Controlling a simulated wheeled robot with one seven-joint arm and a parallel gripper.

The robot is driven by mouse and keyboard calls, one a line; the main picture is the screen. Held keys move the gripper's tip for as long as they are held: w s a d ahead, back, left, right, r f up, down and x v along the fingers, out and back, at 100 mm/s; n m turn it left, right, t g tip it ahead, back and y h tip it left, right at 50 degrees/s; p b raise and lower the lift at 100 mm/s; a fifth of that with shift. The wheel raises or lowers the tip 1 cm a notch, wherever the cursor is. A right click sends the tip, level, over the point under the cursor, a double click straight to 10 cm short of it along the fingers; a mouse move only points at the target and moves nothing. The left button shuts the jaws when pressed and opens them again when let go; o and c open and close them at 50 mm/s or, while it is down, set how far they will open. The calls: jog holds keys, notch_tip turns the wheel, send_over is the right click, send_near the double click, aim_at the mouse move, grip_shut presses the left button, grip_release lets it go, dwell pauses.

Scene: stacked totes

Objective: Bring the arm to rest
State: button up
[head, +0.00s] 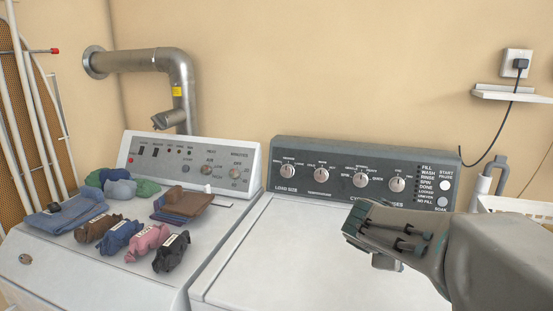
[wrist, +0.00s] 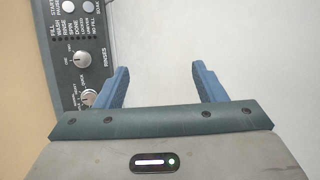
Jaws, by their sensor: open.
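My gripper (head: 372,238) hangs over the white lid of the right-hand machine, in front of its dark control panel (head: 365,176). My arm reaches in from the right edge of the head view. In the wrist view, the two blue fingers of my gripper (wrist: 162,72) stand wide apart with nothing between them. The dark panel (wrist: 75,45) shows at the left of that view, beyond the fingers, with the white lid (wrist: 260,50) to the right. How far the fingers are from the panel is hard to tell.
Folded clothes (head: 182,203) and several rolled, labelled bundles (head: 147,240) lie on the left machine (head: 60,265). A metal duct (head: 180,75) rises behind it. A white basket (head: 520,208) stands at the right, below a corded plug (head: 520,64). The right machine's white lid (head: 290,250) is clear.

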jog(key=s+a+m+g+y+p, duration=0.2)
jog(key=s+a+m, duration=0.3)
jog(key=s, duration=0.4)
jog(key=s+a+f+m+g+y+p, duration=0.1)
jog(key=s+a+m+y+p, duration=0.3)
jog(key=s, duration=0.5)
jog(key=a+m+y, duration=0.1)
jog(key=a+m, duration=0.1)
jog(key=m, duration=0.1)
jog(key=shift+s+f+m+g, duration=0.15)
jog(key=shift+s+m+g, duration=0.05)
jog(key=shift+m+g, duration=0.2)
jog(key=shift+a, duration=0.1)
